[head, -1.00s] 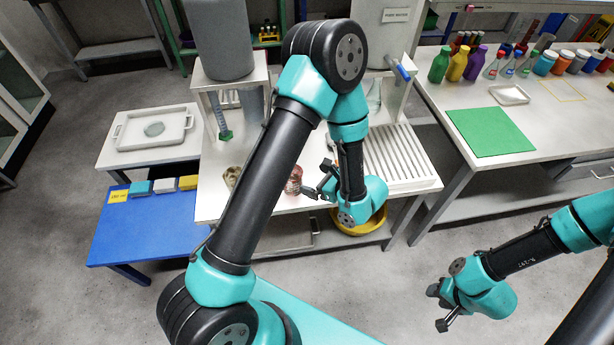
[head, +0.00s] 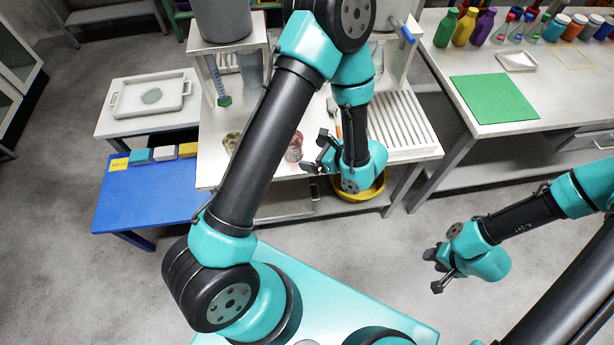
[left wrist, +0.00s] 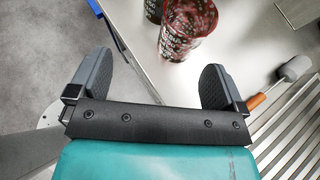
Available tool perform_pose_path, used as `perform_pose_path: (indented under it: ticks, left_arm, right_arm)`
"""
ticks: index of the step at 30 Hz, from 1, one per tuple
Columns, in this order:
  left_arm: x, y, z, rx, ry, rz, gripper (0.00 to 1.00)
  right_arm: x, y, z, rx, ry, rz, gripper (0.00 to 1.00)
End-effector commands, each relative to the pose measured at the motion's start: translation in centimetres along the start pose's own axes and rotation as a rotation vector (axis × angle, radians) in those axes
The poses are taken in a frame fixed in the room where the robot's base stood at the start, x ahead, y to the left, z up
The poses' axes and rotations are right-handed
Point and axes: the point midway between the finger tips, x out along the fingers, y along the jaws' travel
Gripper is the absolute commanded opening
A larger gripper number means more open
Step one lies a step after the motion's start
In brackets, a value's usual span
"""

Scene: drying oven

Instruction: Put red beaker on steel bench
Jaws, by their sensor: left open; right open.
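The red beaker (head: 294,147) stands on the pale work surface (head: 210,172) near its front edge. It is clear glass with red contents or markings and shows at the top of the left wrist view (left wrist: 187,28). My left gripper (head: 315,152) is open, just right of the beaker in the head view. My right gripper (head: 434,272) is open and empty over the floor. I cannot tell which of the pale-topped benches is the steel bench.
A second beaker (head: 231,142) stands left of the red one, partly behind my left arm. A blue table (head: 140,205) and a white tray (head: 150,96) are at left.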

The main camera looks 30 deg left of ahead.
Motion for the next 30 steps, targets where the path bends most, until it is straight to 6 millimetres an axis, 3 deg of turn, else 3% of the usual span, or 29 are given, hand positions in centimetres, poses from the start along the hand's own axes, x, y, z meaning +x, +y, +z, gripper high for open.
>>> perform_pose_path:
  ticks: [7,12,15,23,30]
  left_arm:
    - [3.6,7.1,-4.4,-0.084,0.322,0.4,0.97]
    - [3.6,10.9,-7.7,-0.239,0.565,0.672,0.97]
    - [3.1,12.2,-9.4,-0.366,0.698,0.812,0.97]
    - [2.4,12.0,-12.2,-0.814,0.986,1.076,0.97]
    - [4.5,9.5,-12.2,-1.302,1.122,1.156,0.97]
  right_arm:
    - [0.0,0.0,0.0,0.0,0.0,0.0,0.43]
    - [0.0,0.0,0.0,0.0,0.0,0.0,0.43]
    - [0.0,0.0,0.0,0.0,0.0,0.0,0.43]
    - [0.0,0.0,0.0,0.0,0.0,0.0,0.43]
    - [0.0,0.0,0.0,0.0,0.0,0.0,0.43]
